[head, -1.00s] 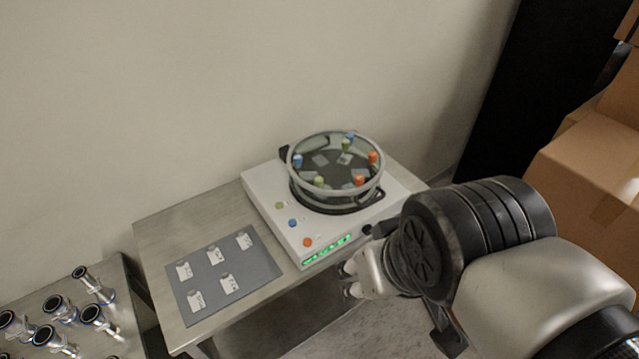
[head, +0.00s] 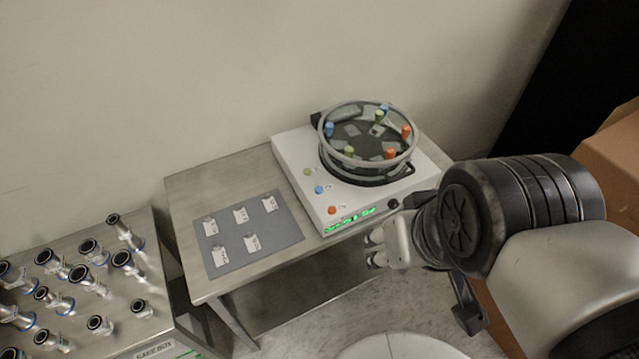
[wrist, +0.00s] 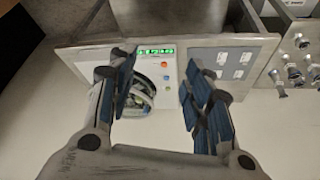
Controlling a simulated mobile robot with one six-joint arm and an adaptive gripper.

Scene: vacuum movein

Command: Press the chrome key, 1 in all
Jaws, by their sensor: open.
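A white vacuum device (head: 298,165) stands on a metal table with a round clear chamber (head: 325,150) on it. I cannot tell which part is the chrome key. My gripper (head: 376,250) is open and empty, in front of the device's front edge and apart from it. In the wrist view my open fingers (wrist: 157,82) frame the display (wrist: 157,51) and part of the chamber.
A grey mat (head: 282,236) with several small labelled pieces lies on the table (head: 190,185) left of the device. A lower stand (head: 157,228) at left holds several metal fittings. Cardboard boxes (head: 609,150) stand at right. A wall rises behind the table.

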